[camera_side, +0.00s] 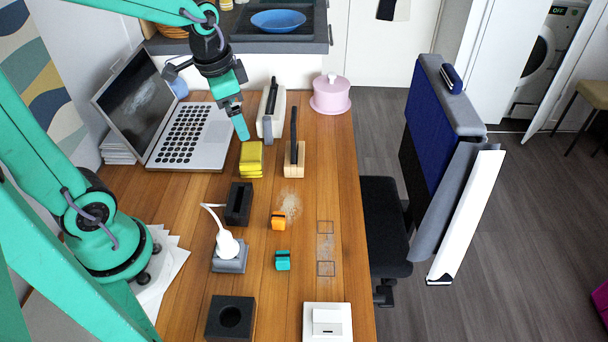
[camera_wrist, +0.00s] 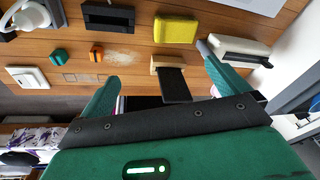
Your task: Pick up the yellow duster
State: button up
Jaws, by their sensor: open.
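The yellow duster (camera_side: 251,158) lies on the wooden table, just in front of the laptop's right side. It also shows at the top of the wrist view (camera_wrist: 176,29) as a yellow block. My gripper (camera_side: 240,122) is above the table, a little behind and above the duster in the side view. Its fingers are spread and empty in the wrist view (camera_wrist: 158,88), with the duster beyond them and not between them. A wooden block with a dark upright plate (camera_side: 294,155) stands right of the duster; in the wrist view it shows between the fingers.
A laptop (camera_side: 190,130) stands left of the duster. A cream object with a dark handle (camera_side: 271,112) and a pink lidded pot (camera_side: 330,95) stand behind. A black holder (camera_side: 238,203), orange block (camera_side: 278,221) and teal block (camera_side: 282,260) are in front.

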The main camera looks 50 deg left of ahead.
aim_at(250, 153)
jog(key=w+a+f+m, duration=0.1)
jog(key=f, duration=0.2)
jog(key=w+a+f+m+g, duration=0.1)
jog(key=w+a+f, duration=0.1)
jog(key=f, duration=0.2)
jog(key=w+a+f+m+g, duration=0.1)
jog(key=w+f, duration=0.1)
jog(key=f, duration=0.1)
jog(key=shift+a+f+m, duration=0.15)
jog(key=shift+m, duration=0.15)
jog(key=shift+f, duration=1.3)
jog(key=shift+s+f, duration=0.1)
jog(key=shift+f, duration=2.5)
jog(key=c, duration=0.7)
